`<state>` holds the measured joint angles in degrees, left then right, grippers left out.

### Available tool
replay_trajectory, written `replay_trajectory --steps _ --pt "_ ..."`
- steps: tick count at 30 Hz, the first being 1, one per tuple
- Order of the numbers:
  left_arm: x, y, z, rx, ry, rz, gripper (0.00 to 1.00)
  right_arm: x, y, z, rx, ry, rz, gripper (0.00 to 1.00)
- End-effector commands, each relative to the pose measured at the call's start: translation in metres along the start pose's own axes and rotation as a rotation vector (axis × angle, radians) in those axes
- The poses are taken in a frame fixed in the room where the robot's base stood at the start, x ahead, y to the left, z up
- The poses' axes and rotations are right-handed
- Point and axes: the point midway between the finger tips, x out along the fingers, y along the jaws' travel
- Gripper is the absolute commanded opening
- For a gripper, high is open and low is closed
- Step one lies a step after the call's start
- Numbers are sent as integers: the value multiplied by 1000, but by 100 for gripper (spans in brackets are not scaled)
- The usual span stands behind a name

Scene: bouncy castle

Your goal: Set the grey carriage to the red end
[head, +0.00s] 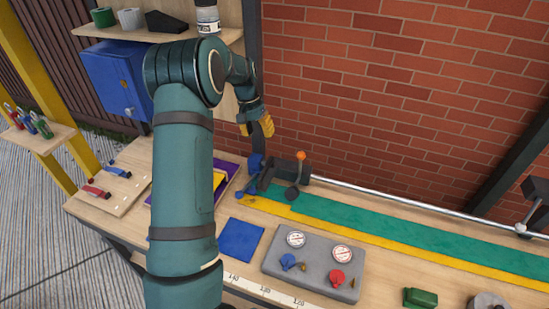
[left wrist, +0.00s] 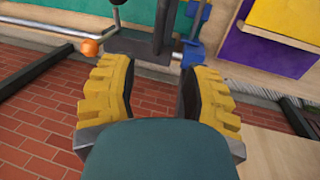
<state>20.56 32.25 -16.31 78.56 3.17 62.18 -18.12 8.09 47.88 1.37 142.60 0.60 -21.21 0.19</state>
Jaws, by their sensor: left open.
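The dark grey carriage (head: 291,170), with an orange ball knob (head: 301,155), sits at the left end of a silver rail (head: 400,199). A blue end piece (head: 255,168) is close beside it on the left. The carriage (left wrist: 135,46) and blue piece (left wrist: 193,52) also show beyond the fingers in the left wrist view. No red end piece is visible along the shown rail. My right gripper is out of view.
A green strip (head: 400,229) with a yellow border runs along the bench below the rail. A grey panel (head: 310,277) with dials and knobs lies in front. A brick wall (head: 400,90) stands behind. A dark bracket (head: 537,190) stands at far right.

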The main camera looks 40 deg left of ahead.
Motion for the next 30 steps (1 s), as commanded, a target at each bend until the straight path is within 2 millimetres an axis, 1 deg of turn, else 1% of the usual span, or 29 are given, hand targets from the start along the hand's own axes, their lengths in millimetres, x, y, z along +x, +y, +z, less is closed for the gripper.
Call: replay_trajectory --steps 5,15,18,21,24,30 --pt "22 0 1 0 -4 0 48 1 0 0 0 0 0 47" --pt "89 0 1 -1 -5 1 48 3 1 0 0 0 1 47" --pt "106 0 1 0 -4 0 48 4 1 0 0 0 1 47" --pt "120 0 1 0 -3 1 48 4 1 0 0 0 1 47" --pt "129 0 0 -1 -2 1 48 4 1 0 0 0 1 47" --pt "136 0 0 0 -1 0 48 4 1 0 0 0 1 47"
